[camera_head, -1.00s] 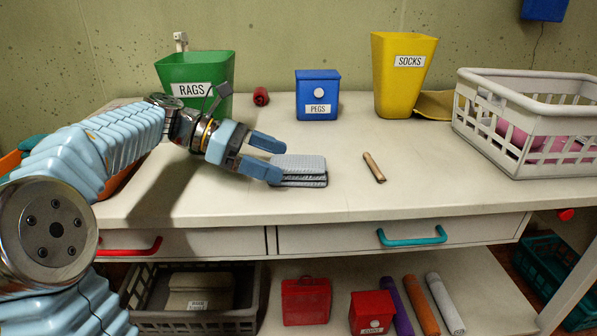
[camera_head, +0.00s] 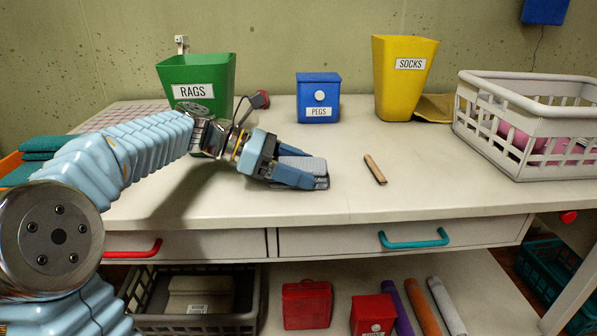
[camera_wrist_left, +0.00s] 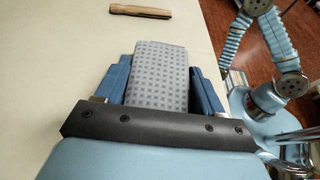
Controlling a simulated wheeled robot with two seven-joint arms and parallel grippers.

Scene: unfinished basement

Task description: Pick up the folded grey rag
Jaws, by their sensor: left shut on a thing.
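The folded grey rag (camera_head: 305,164) lies on the white tabletop, partly hidden by my left gripper (camera_head: 300,171). In the left wrist view the rag (camera_wrist_left: 160,75) shows a checked pattern and sits between the two blue fingers of my left gripper (camera_wrist_left: 160,85). The fingers are shut on its two sides. From the head view I cannot tell any gap between the rag and the table. My right gripper is not in view.
A wooden peg (camera_head: 375,169) lies right of the rag. Behind stand a green RAGS bin (camera_head: 215,72), a blue PEGS box (camera_head: 318,92) and a yellow SOCKS bin (camera_head: 402,85). A white basket (camera_head: 480,130) is at the right. The table's front middle is clear.

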